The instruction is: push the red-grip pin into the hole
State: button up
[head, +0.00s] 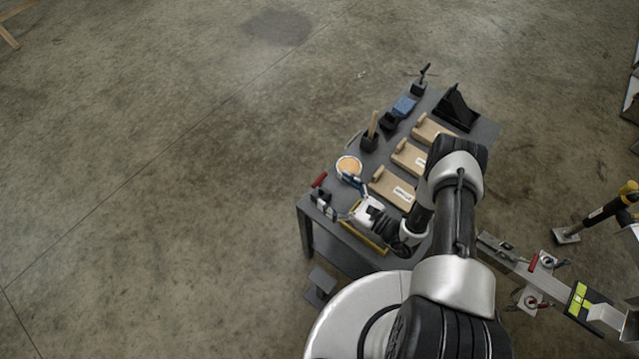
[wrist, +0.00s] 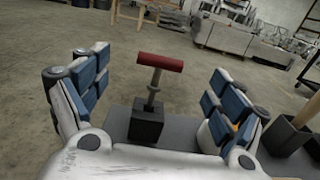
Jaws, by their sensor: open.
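The red-grip pin (wrist: 160,62) stands upright in a black block (wrist: 147,124) on the table in the wrist view. Its red crossbar is on top and its grey shank goes down into the block. It also shows as a small red bar in the head view (head: 319,179), at the table's left corner. My gripper (wrist: 158,82) is open, with one blue-padded finger left and one right of the pin in the picture. Nothing is held. In the head view my gripper (head: 339,197) is low over that corner. I cannot pick out the hole.
The grey table (head: 485,132) also carries wooden boards (head: 393,190), a round orange-topped container (head: 348,165), a blue item (head: 404,106) and a black stand (head: 456,108). A metal trailer drawbar (head: 545,287) with red-handled fittings lies at the right. The floor left of the table is clear.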

aim_at(321, 181)
jog(key=shift+b+x, duration=0.65)
jog(key=shift+x, duration=2.45)
jog(key=shift+d+r, duration=0.1)
jog(key=shift+r, duration=0.05)
jog(key=shift+c, duration=0.3)
jog(key=c, duration=1.2)
jog(key=shift+r, duration=0.1)
